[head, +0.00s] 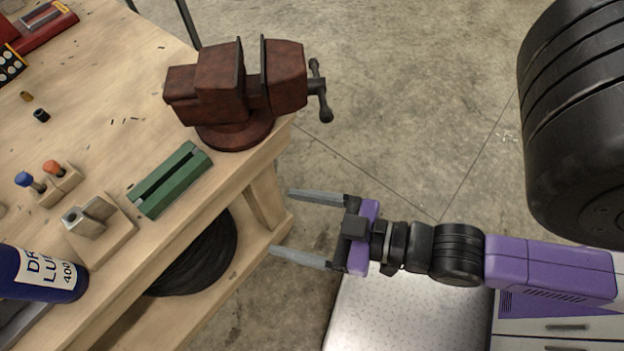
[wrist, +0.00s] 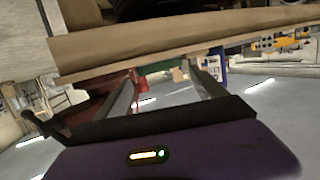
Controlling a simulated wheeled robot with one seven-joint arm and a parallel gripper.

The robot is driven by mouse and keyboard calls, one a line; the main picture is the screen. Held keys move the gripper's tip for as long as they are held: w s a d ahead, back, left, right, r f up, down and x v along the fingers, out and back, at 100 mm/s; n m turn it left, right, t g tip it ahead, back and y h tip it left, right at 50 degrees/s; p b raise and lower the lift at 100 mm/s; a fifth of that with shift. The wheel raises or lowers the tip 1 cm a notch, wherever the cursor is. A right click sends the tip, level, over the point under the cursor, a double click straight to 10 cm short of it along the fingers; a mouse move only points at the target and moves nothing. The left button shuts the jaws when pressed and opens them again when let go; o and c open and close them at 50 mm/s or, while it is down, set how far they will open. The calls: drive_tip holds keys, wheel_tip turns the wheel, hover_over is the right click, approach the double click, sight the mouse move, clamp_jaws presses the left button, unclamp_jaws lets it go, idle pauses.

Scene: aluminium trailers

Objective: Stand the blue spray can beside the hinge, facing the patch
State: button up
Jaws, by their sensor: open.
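The blue spray can (head: 8,268) with a white label is at the lower left of the head view, partly cut off by the picture's edge. A grey metal piece that looks like the hinge (head: 92,214) sits on a small wooden block on the workbench, just above the can. I cannot make out the patch. My gripper (head: 282,222) is open and empty, off the bench's right edge, its fingers pointing left towards the bench. Its fingers (wrist: 162,72) also show in the wrist view.
The workbench (head: 110,85) carries a red-brown vise (head: 225,100), a green grooved block (head: 170,180) and a wooden holder (head: 62,188) with blue- and orange-handled pieces. A black coil (head: 205,258) is on the lower shelf. Concrete floor (head: 420,90) is open right of the bench.

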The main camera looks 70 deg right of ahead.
drive_tip(key=shift+g+h, duration=0.3)
drive_tip(key=shift+h, duration=0.1)
drive_tip(key=s, duration=0.1)
drive_tip(key=s+d, duration=0.1)
drive_tip(key=s, duration=0.3)
drive_tip(key=shift+d+r, duration=0.25)
drive_tip(key=shift+r, duration=0.15)
idle(1.6)
